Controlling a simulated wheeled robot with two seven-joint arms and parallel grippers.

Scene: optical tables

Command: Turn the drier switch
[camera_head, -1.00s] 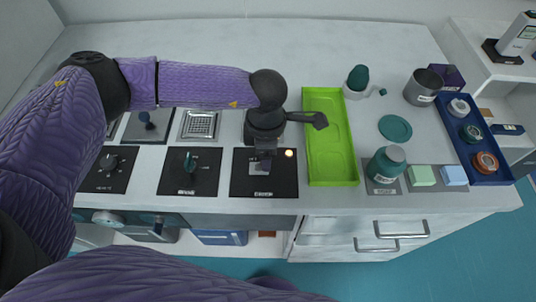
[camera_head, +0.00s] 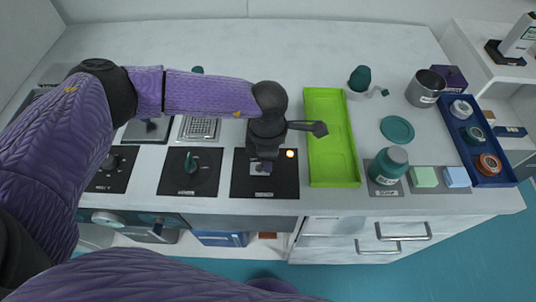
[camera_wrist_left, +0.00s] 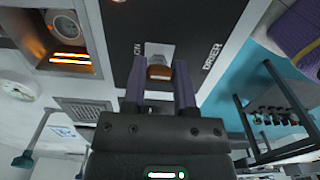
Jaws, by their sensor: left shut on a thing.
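The drier panel (camera_head: 279,187) is a black plate near the front edge of the counter, with a small glowing orange lamp (camera_head: 290,153) at its upper right. In the left wrist view the panel (camera_wrist_left: 201,20) carries the words ON and DRIER. The drier switch (camera_wrist_left: 159,72) shows its brownish-orange end between my fingers, over a pale plate. My left gripper (camera_wrist_left: 159,85) is shut on the switch. In the head view my left gripper (camera_head: 261,164) points down over the panel and hides most of the switch. My right gripper is in neither view.
A green tray (camera_head: 333,170) lies right of the panel. Farther right are a teal bottle (camera_head: 388,167), sponges (camera_head: 424,177), a metal cup (camera_head: 424,88) and a blue tray (camera_head: 497,180).

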